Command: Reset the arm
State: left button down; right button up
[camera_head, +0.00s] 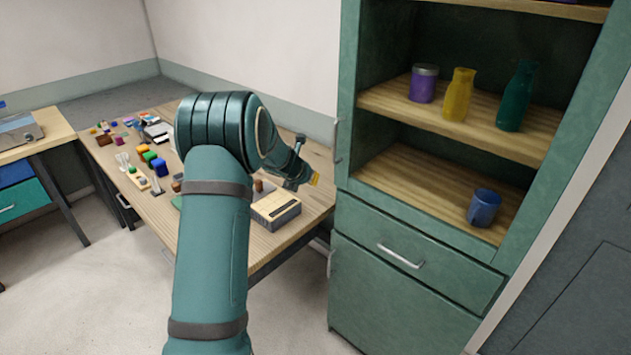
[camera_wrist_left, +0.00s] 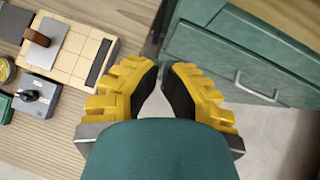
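My left arm reaches over the wooden table in the head view. Its gripper (camera_head: 313,179), with yellow fingertips, hangs near the table's right edge, beside the green cabinet. In the left wrist view the gripper (camera_wrist_left: 161,82) shows two yellow fingers with black pads. A narrow gap with bare floor shows between them, and I see nothing held. A teal part of my arm hides the finger bases. My right gripper is in neither view.
The green cabinet (camera_head: 410,218) stands close to the right, with its drawer handle (camera_wrist_left: 256,88) facing the gripper. A beige box (camera_head: 276,211) lies on the table (camera_head: 263,243) below the gripper. Small coloured blocks (camera_head: 151,160) lie farther left. Bottles and a blue mug (camera_head: 484,207) stand on the shelves.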

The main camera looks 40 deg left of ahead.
pick_arm(q)
jog(key=shift+s+r, duration=0.1)
jog(key=s+d+f+n+g+h+b, duration=0.1)
jog(key=s+d+f+n+h+b, duration=0.2)
jog(key=d+f+n, duration=0.75)
jog(key=s+d+f+n+g+h+b, duration=0.15)
jog(key=s+d+f+n, duration=0.35)
jog(key=d+f+n, duration=0.55)
jog(key=s+d+f+n+g+b, duration=0.2)
jog(key=s+d+f+n, duration=0.3)
jog(key=s+d+n, duration=0.2)
jog(key=s+d+f+n+g+b, duration=0.2)
jog(key=s+d+f+n, duration=0.3)
jog(key=s+d+n, duration=0.3)
jog(key=s+d, duration=0.3)
jog(key=s, duration=0.1)
jog(key=shift+s+h, duration=0.15)
jog(key=shift+h, duration=0.2)
jog(key=shift+f+g, duration=0.1)
jog(key=shift+g, duration=0.15)
